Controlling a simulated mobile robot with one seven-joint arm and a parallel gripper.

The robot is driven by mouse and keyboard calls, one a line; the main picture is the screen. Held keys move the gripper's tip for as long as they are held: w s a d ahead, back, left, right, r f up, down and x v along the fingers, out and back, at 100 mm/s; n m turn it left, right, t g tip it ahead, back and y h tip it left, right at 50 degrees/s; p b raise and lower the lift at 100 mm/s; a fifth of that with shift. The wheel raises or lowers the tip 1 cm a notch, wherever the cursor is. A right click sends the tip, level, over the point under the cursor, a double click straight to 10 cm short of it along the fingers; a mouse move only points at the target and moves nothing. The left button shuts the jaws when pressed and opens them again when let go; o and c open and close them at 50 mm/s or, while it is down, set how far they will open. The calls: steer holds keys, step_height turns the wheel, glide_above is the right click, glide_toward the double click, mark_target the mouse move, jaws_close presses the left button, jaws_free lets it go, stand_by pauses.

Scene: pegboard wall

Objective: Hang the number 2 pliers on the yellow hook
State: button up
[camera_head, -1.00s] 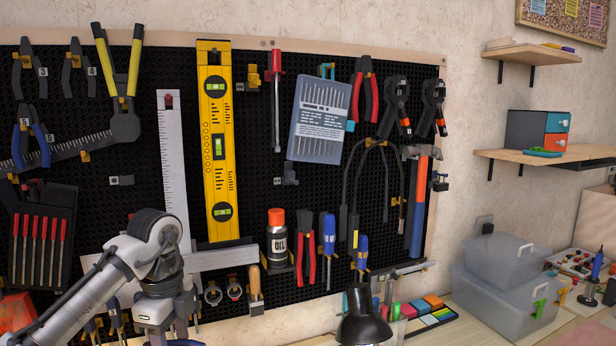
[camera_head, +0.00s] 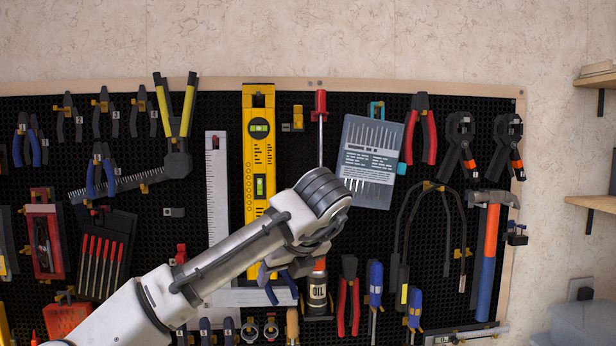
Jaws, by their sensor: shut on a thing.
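My gripper (camera_head: 273,271) is at the lower middle of the pegboard, partly hidden behind my wrist. It is shut on blue-handled pliers (camera_head: 282,292), whose handles hang below it in front of the white square's lower arm. No number can be read on these pliers. A bare yellow hook (camera_head: 298,118) is on the board between the yellow level and the red-handled screwdriver. It is above my gripper, apart from the held pliers.
The yellow level (camera_head: 259,150), red-handled screwdriver (camera_head: 320,103) and clear drill-bit case (camera_head: 369,163) hang around the bare hook. The oil can (camera_head: 317,293) and red pliers (camera_head: 348,297) are right of the held pliers. Several other pliers hang at the upper left.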

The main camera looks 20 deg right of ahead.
step_height(320, 180, up, 14)
steer(key=s+d+m+t+h, duration=0.1)
steer(key=s+m+t+h, duration=0.1)
steer(key=m+t+h, duration=0.3)
steer(key=t+h+p, duration=0.1)
steer(key=t+p, duration=0.1)
steer(key=t, duration=0.3)
glide_toward(300, 126)
steer(key=shift+x, duration=4.25)
steer(key=shift+w+f+p, duration=0.3)
steer(key=shift+f+p, duration=0.15)
steer(key=shift+f, duration=0.2)
steer(key=o, duration=1.1)
steer(key=shift+c, duration=0.2)
